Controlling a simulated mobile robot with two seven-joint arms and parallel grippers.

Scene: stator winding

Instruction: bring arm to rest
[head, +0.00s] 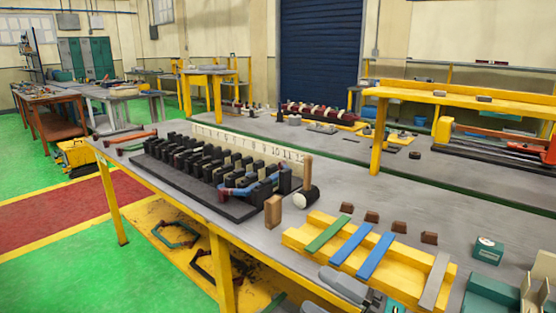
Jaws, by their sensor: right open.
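My right gripper (372,299) shows in part at the bottom edge of the head view, over the near edge of the workbench (226,205). It is grey and dark, its jaws are open, and I see nothing held in it. It is just in front of the yellow wooden rack (295,238). The lower part of the gripper and most of the arm are cut off by the frame. My left gripper is not in view.
The rack carries green, blue and grey strips. A black slotted stator model (160,171) with a numbered scale (250,144) stands to the left. A wooden block (273,211), a mallet (306,197), several brown blocks (372,216) and a teal box (488,250) are nearby.

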